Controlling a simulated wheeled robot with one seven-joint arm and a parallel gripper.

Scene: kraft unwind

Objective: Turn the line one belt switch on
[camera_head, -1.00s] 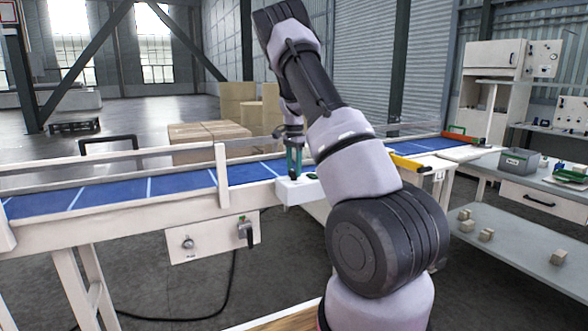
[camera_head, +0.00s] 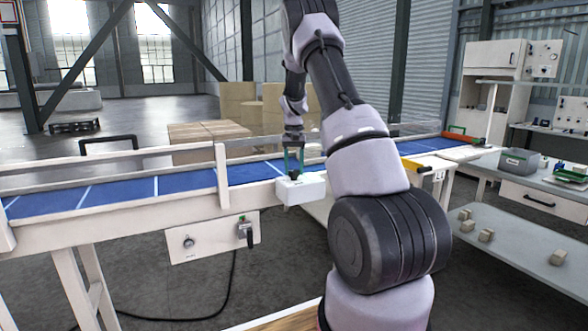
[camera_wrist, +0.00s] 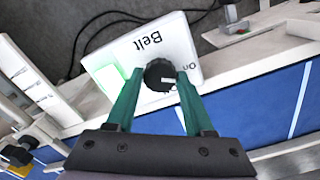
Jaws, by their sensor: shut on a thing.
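The line one belt switch is a white box (camera_head: 313,188) on the near side of the conveyor. In the wrist view its face (camera_wrist: 112,62) carries the words "Belt" and "On", with a green glow at its left. A round black knob (camera_wrist: 160,72) sits on it. The knob's white mark is on its lower right, near "On". My gripper (camera_wrist: 160,80) is shut on the knob, with a teal finger on each side. In the head view my gripper (camera_head: 294,172) points down at the box's top; the knob is hard to make out there.
The blue conveyor belt (camera_head: 185,183) runs behind the box. A lower panel (camera_head: 213,238) with a knob and a lever hangs on the conveyor frame at left. A grey bin (camera_head: 518,161) stands on the right bench. Floor is open below the conveyor.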

